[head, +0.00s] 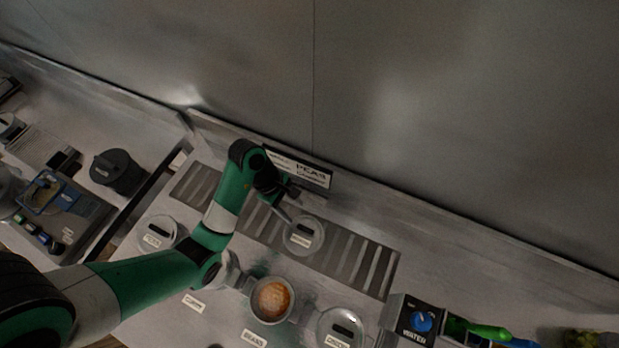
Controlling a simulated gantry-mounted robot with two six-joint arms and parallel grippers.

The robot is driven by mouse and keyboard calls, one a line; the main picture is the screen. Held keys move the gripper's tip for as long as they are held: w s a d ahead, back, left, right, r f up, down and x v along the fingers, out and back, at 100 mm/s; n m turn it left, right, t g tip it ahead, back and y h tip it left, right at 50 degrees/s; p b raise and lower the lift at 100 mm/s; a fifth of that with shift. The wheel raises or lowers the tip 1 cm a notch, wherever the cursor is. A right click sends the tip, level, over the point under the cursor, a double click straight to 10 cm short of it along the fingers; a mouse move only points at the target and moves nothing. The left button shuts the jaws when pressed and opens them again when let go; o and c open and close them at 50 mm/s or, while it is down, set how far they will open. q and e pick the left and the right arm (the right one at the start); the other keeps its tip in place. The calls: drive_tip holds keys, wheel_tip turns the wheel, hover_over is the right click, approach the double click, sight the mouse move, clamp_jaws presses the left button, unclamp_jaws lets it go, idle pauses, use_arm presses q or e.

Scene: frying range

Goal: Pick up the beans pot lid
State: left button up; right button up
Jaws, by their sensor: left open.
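A round grey lid (303,236) with a dark handle slot and a small, unreadable label lies on the slatted strip behind the pots. It is likely the beans pot lid. The beans pot (272,299) stands uncovered in front of it, with orange-brown contents, behind a BEANS label (253,338). My left gripper (285,204) is open and empty, just behind and left of the lid. A finger reaches toward the lid's upper left edge; I cannot tell if they touch. My right gripper is not in view.
Lidded pots stand at left (157,231) and at right (342,328). Another pot (228,268) is partly hidden by my left arm. The slats right of the lid are clear.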

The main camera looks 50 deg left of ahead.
use_arm(q)
drive_tip(key=s+r, duration=0.1)
drive_tip(key=s, duration=0.1)
drive_tip(key=b, duration=0.2)
hover_over(305, 229)
drive_tip(key=s+a, duration=0.2)
drive_tip(key=shift+n, duration=0.4)
drive_tip(key=f, duration=0.5)
drive_tip(key=shift+w+a+f, duration=0.1)
drive_tip(key=shift+a+f, duration=0.05)
drive_tip(key=shift+a, duration=0.05)
drive_tip(key=shift+w+b+x, duration=0.15)
drive_tip(key=shift+b+x, duration=0.05)
drive_tip(key=shift+x, duration=1.25)
drive_tip(key=shift+w+b+x, duration=0.1)
drive_tip(key=shift+b+x, duration=0.05)
drive_tip(key=shift+x, duration=1.3)
clamp_jaws()
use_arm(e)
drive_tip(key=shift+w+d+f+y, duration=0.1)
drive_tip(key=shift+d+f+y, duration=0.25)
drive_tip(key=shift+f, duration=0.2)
